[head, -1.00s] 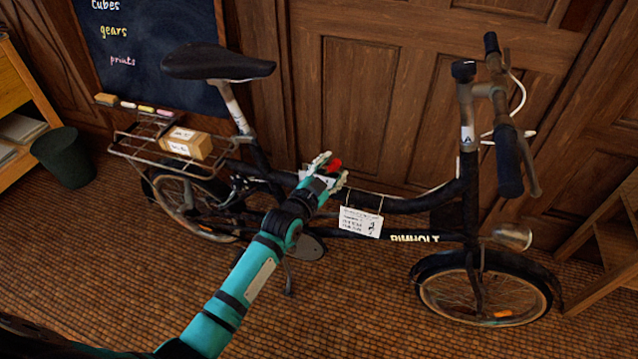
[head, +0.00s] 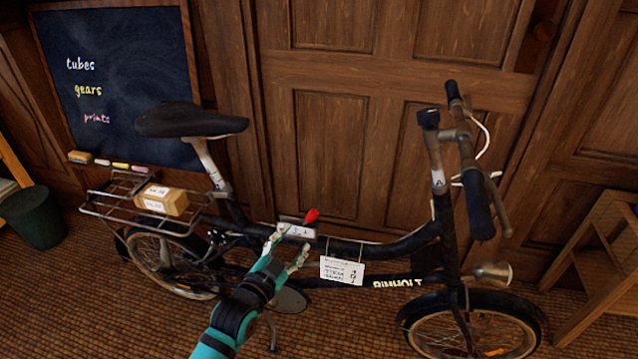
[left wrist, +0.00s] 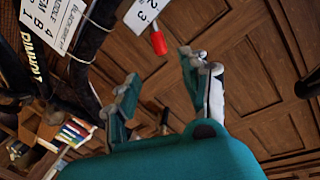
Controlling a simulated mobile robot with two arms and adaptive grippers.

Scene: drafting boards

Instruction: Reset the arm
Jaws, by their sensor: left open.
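My left gripper (head: 292,242) is open and empty, in front of the bicycle's frame in the head view. Just beyond its fingers is a small pale box with markings (head: 297,233) on the frame tube. A red-tipped lever (head: 312,215) sticks up to the right from this box, clear of the fingers. In the left wrist view the open fingers (left wrist: 160,72) show with a gap between them. The red tip (left wrist: 158,42) and a white plate with digits (left wrist: 147,14) lie beyond that gap. My right gripper is in neither view.
The dark bicycle (head: 400,243) stands before a panelled wooden wall (head: 370,90). A white card (head: 342,270) hangs from its frame, and a carton (head: 160,199) sits on its rear rack. A chalkboard (head: 115,80) and dark bin (head: 32,217) are left; a wooden stand (head: 590,262) is right.

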